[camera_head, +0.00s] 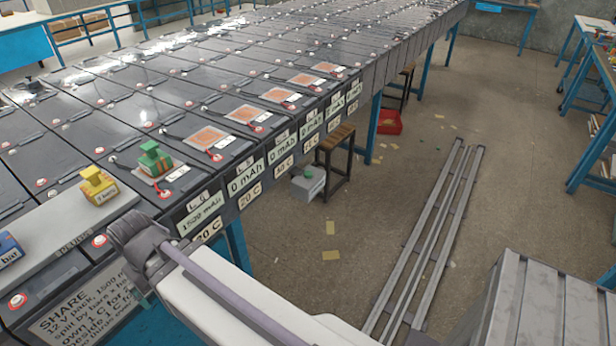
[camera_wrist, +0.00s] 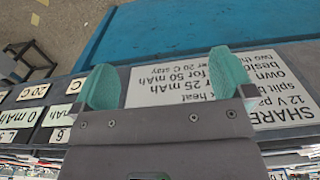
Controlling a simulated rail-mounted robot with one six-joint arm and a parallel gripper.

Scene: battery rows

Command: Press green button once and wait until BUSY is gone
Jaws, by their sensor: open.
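A green block with a knob-like top (camera_head: 154,158) stands on a square pad on the near battery row in the head view. A grey box with a small green top (camera_head: 308,186) sits on the floor beside a stool. I cannot tell which of these, if either, carries the green button. No BUSY text is readable. My gripper (camera_wrist: 166,82) is open and empty in the wrist view, its teal fingers apart in front of the upside-down SHARE sign (camera_wrist: 165,88). In the head view my arm hides the gripper.
A yellow block (camera_head: 98,184) and a blue block (camera_head: 9,250) stand on a grey ledge (camera_head: 60,228). Orange pads (camera_head: 207,137) lie along the battery row. Labels reading 1500 mAh (camera_head: 202,213) and 0 mAh (camera_head: 244,178) face the aisle. A wooden stool (camera_head: 336,138) stands beside the row.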

